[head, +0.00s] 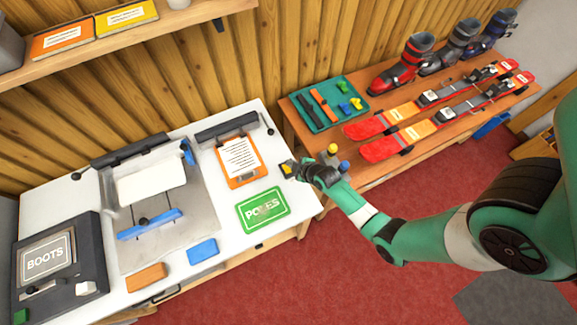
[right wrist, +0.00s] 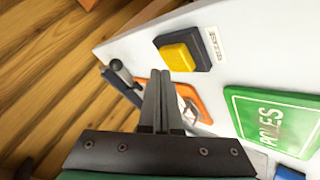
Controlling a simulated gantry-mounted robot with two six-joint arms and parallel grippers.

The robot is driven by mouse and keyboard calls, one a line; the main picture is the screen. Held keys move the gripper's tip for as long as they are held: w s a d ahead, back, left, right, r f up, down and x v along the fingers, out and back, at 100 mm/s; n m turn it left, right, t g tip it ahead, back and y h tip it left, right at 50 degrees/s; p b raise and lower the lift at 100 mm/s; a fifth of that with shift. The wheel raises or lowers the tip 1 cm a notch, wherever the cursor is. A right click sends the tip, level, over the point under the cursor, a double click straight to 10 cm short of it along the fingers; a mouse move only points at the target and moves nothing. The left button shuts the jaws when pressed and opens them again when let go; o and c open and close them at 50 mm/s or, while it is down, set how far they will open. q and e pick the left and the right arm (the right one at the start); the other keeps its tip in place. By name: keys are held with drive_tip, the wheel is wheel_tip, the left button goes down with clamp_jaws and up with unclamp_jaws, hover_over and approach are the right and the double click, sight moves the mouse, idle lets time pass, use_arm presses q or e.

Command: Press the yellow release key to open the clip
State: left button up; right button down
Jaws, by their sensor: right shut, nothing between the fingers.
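The yellow release key (head: 287,169) sits on a dark block near the right end of the white bench. In the right wrist view the key (right wrist: 180,52) stands raised beside a label reading "RELEASE". My right gripper (head: 296,171) is right by the key in the head view. In the right wrist view its shut, empty fingers (right wrist: 159,76) point toward the key block; I cannot tell whether they touch it. The orange clipboard (head: 240,182) with a printed sheet lies left of the key, its top edge at a dark clip bar (head: 226,127). My left gripper is not in view.
A green POLES plate (head: 264,210) lies in front of the key. A blue block (head: 202,251) and an orange block (head: 147,276) lie near the front edge. A brown table (head: 385,160) with skis, boots and a teal tray stands to the right.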

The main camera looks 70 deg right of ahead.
idle(0.7)
drive_tip(key=shift+f+b, duration=0.4)
drive_tip(key=shift+f, duration=0.05)
drive_tip(key=shift+f+b, duration=0.5)
drive_tip(key=shift+f, duration=0.15)
idle(0.4)
drive_tip(key=shift+r, duration=0.15)
drive_tip(key=shift+r+p, duration=0.9)
drive_tip(key=shift+p, duration=0.1)
wheel_tip(320, 180, up, 5)
drive_tip(key=p, duration=0.5)
drive_tip(key=shift+r, duration=0.1)
